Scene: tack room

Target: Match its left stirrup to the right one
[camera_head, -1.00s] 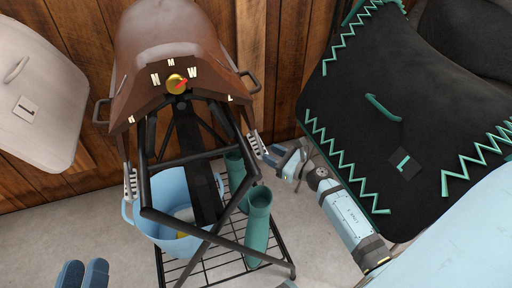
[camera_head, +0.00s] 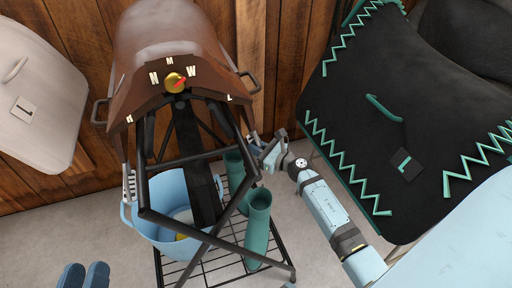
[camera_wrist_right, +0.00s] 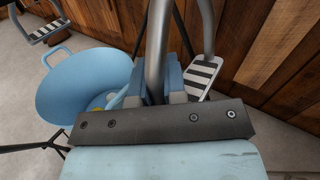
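A brown saddle (camera_head: 175,35) with a gold dial with a red pointer (camera_head: 175,83) and pale letters sits on a black stand (camera_head: 205,160). A metal stirrup (camera_head: 130,187) hangs at the picture's left side. It also shows at top left in the right wrist view (camera_wrist_right: 48,30). The other stirrup hangs at the right, its striped tread clear in the wrist view (camera_wrist_right: 200,76). My right gripper (camera_head: 262,151) is at this stirrup, a finger on each side of a grey metal bar (camera_wrist_right: 157,45); contact is unclear. My left gripper (camera_head: 83,276) is empty, fingers apart, at bottom left.
A light blue tub (camera_head: 160,238) stands beneath the saddle. Green boots (camera_head: 257,228) stand on the wire rack (camera_head: 215,270). A black pad with green zigzag trim (camera_head: 365,100) is at right. A pale pad (camera_head: 35,100) is at left. A wooden wall (camera_head: 285,60) is behind.

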